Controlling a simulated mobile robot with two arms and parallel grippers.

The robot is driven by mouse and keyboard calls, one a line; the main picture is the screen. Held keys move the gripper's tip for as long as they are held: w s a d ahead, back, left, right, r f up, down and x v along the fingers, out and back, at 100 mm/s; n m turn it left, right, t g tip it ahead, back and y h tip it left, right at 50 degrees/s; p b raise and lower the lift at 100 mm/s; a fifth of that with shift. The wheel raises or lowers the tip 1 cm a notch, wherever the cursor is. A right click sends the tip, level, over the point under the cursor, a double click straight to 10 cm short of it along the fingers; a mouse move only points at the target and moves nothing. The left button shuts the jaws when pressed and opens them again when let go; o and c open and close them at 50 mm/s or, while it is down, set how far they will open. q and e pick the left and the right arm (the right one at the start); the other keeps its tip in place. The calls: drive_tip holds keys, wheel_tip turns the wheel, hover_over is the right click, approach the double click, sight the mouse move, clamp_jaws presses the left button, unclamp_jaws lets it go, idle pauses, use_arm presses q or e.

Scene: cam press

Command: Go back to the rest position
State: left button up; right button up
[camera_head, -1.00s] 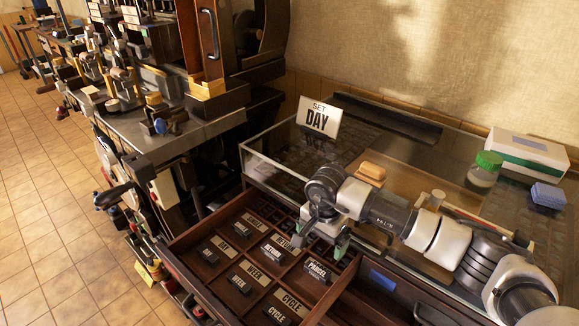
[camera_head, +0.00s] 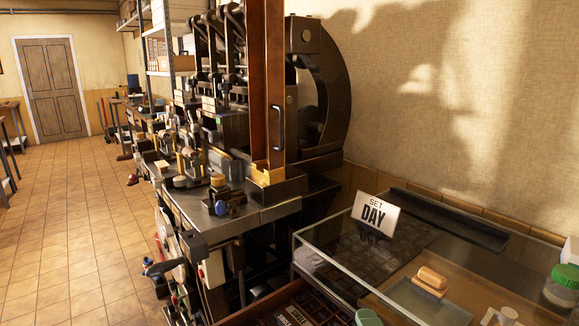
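Neither of my arms shows clearly in the head view. A small pale green piece at the bottom edge, over the drawer's right side, may be a tip of my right gripper (camera_head: 367,317); the rest of it is out of frame, so its opening is hidden. My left gripper is not in view. The open type drawer (camera_head: 262,308) shows only its back part at the bottom, with a few dark blocks in it.
The glass-topped case (camera_head: 350,262) fills the lower right. On it are a "SET DAY" sign (camera_head: 375,215), an orange-tan block (camera_head: 432,279) and a green-lidded jar (camera_head: 563,286). A large press (camera_head: 275,120) and bench stand left of it. Tiled floor (camera_head: 70,230) is open at left.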

drive_tip(key=s+d+f+m+g+h, duration=0.5)
drive_tip(key=s+d+f+m+g, duration=0.35)
drive_tip(key=f+m, duration=0.25)
drive_tip(key=s+f+m+g+y, duration=0.1)
drive_tip(key=s+f+m+g, duration=0.25)
drive_tip(key=s, duration=0.35)
drive_tip(key=s+f+m+g, duration=0.2)
drive_tip(key=s+f+g, duration=0.15)
drive_tip(key=s, duration=0.35)
wheel_tip(320, 180, down, 23)
drive_tip(key=g, duration=0.1)
drive_tip(key=s+d+f+g, duration=0.1)
drive_tip(key=s+d+f, duration=0.2)
drive_tip(key=s+f, duration=1.4)
drive_tip(key=shift+s+f+n, duration=0.15)
drive_tip(key=shift+f+n, duration=0.15)
drive_tip(key=shift+n, duration=0.15)
drive_tip(key=shift+d+g, duration=0.1)
drive_tip(key=shift+g, duration=0.15)
